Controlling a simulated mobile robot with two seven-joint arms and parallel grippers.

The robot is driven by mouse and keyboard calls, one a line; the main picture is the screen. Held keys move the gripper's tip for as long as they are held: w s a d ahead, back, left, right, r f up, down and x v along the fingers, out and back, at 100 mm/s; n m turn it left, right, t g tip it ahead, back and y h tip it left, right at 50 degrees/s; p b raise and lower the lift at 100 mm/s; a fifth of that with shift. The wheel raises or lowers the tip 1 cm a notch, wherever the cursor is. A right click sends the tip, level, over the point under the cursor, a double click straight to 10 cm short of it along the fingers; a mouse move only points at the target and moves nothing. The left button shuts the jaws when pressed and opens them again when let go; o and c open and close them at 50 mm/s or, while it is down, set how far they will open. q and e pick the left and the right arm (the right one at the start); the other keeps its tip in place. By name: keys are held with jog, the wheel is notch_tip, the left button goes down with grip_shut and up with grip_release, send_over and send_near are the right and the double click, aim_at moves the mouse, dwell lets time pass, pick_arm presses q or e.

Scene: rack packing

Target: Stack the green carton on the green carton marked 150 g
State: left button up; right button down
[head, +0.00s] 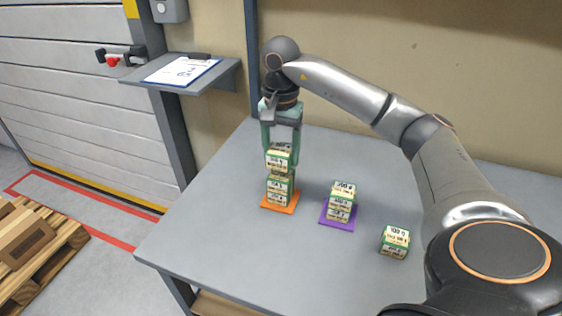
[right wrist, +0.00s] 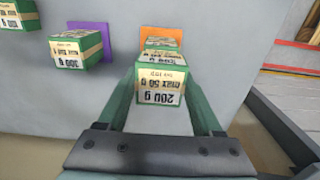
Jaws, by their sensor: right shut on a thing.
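The held carton also shows in the right wrist view (right wrist: 162,86), between the two fingers, with an upside-down label reading 200 g. It looks roughly level. I cannot tell whether it touches the stack below. My left gripper is not in view.
A single green carton (head: 395,242) sits on the grey table (head: 225,225) to the right. A wall shelf (head: 225,75) with a clipboard is at the back left. The table's left side is clear.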

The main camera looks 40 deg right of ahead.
aim_at(281, 163)
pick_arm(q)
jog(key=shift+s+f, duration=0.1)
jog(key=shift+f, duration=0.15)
pick_arm(e)
jog(key=shift+f, duration=1.55)
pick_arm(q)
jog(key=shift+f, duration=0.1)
pick_arm(e)
jog(key=shift+f, duration=0.1)
jog(key=shift+c, duration=0.2)
grip_release()
jog(key=shift+r, duration=0.2)
notch_tip(281, 163, up, 11)
jog(key=p, duration=0.2)
jog(key=shift+p, duration=0.35)
jog(key=shift+r, duration=0.4)
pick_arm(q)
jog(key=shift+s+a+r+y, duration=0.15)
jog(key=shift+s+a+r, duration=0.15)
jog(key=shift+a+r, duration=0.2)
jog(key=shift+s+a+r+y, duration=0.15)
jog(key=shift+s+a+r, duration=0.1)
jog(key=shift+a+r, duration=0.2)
